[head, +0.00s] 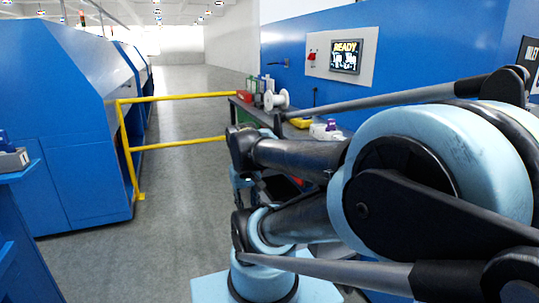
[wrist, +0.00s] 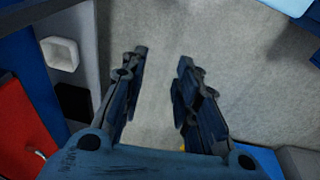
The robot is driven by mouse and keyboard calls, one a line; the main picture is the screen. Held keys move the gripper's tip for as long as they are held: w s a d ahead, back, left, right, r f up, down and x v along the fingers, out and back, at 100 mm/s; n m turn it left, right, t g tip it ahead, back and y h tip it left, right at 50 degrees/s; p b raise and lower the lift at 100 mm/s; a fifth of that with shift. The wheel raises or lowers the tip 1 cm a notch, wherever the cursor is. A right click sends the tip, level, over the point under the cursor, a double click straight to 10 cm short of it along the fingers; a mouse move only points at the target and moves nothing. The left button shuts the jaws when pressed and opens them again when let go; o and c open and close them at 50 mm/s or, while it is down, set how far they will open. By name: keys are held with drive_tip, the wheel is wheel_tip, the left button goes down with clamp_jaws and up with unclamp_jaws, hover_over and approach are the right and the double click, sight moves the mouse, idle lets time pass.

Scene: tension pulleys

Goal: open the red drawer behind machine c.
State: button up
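My gripper (wrist: 163,60) shows in the wrist view with its two dark fingers apart and nothing between them, above bare grey floor. A red panel (wrist: 22,125) with small pale marks lies at the left edge of the wrist view, left of the gripper and apart from it. It may be the red drawer, but I cannot tell whether it is open or shut. In the head view my arm covers much of the right side, and the gripper cannot be made out. A small red patch (head: 298,181) shows among the arm links below the bench.
A workbench (head: 243,104) holds a red bin (head: 245,95), white spool (head: 277,99) and yellow item (head: 299,123). A blue machine with a READY screen (head: 345,56) stands behind. A yellow rail (head: 180,143) and blue machines (head: 75,130) stand left. The aisle floor is clear.

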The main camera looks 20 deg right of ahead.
drive_tip(key=w+d+r+n+g+h, duration=0.1)
drive_tip(key=w+d+r+h, duration=0.3)
drive_tip(key=w, duration=0.6)
drive_tip(key=w+d+r+h, duration=0.3)
drive_tip(key=w+d+r, duration=0.15)
drive_tip(key=w, duration=0.55)
drive_tip(key=w+a+f+m+h, duration=0.1)
drive_tip(key=w+f+h, duration=0.25)
drive_tip(key=w, duration=0.55)
drive_tip(key=w+a+f+h, duration=0.2)
drive_tip(key=w+h, duration=0.2)
drive_tip(key=w, duration=0.6)
drive_tip(key=x, duration=1.1)
drive_tip(key=s+x, duration=0.1)
drive_tip(key=x, duration=0.5)
drive_tip(key=shift+d+r, duration=0.3)
drive_tip(key=shift+d, duration=0.1)
clamp_jaws()
drive_tip(key=shift+d, duration=0.1)
